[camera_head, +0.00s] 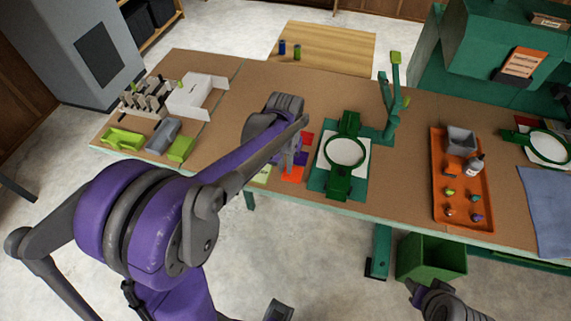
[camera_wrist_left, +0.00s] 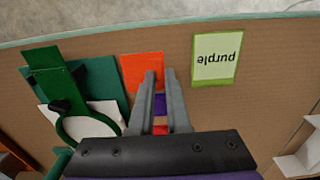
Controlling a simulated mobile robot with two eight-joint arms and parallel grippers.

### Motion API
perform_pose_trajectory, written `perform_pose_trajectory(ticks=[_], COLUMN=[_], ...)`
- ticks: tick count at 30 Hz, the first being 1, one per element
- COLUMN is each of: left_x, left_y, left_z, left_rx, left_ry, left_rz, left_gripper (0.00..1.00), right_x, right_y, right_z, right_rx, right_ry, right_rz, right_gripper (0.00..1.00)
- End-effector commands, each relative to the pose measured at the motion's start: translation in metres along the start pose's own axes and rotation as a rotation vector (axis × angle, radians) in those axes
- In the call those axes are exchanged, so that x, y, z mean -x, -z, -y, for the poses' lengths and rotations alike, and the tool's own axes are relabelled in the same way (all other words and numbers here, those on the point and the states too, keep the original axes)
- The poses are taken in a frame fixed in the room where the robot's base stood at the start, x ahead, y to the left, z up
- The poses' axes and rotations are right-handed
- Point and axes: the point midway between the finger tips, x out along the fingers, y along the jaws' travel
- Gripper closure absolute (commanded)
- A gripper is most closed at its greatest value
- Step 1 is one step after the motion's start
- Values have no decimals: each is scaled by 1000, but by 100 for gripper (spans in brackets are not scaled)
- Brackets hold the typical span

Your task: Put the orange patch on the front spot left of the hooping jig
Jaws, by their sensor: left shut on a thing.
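The orange patch (camera_head: 292,175) is at the table's front side, left of the green hooping jig (camera_head: 345,185). In the left wrist view the orange patch (camera_wrist_left: 140,68) is at the fingertips of my left gripper (camera_wrist_left: 161,76). The gripper is shut on it; whether the patch touches the table is unclear. A purple patch (camera_wrist_left: 160,105) and a red patch (camera_wrist_left: 160,130) show between the fingers, in a row behind the orange one. In the head view my left gripper (camera_head: 288,168) is partly hidden by its arm. My right gripper (camera_head: 425,293) is at the lower right, away from the table.
A card reading "purple" (camera_wrist_left: 217,56) lies beside the orange patch. An orange tray (camera_head: 478,209) with a bottle and small items is right of the jig. Green and grey bins (camera_head: 162,137) stand at the left. A green bin (camera_head: 432,270) is on the floor.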

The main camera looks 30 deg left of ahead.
Motion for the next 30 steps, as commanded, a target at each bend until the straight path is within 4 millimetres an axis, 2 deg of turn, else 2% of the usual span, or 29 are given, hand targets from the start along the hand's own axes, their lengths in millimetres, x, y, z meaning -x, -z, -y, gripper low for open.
perform_pose_trajectory(ticks=[21,30], left_x=[-30,-33], left_y=[0,0], left_z=[0,0], left_rx=[0,0], left_ry=[0,0], left_rz=[1,0], left_gripper=[100,100], right_x=[-20,-22], right_y=[-17,-19], right_z=[0,0], right_rx=[0,0], right_ry=[0,0], right_rz=[13,13], right_gripper=[50,50])
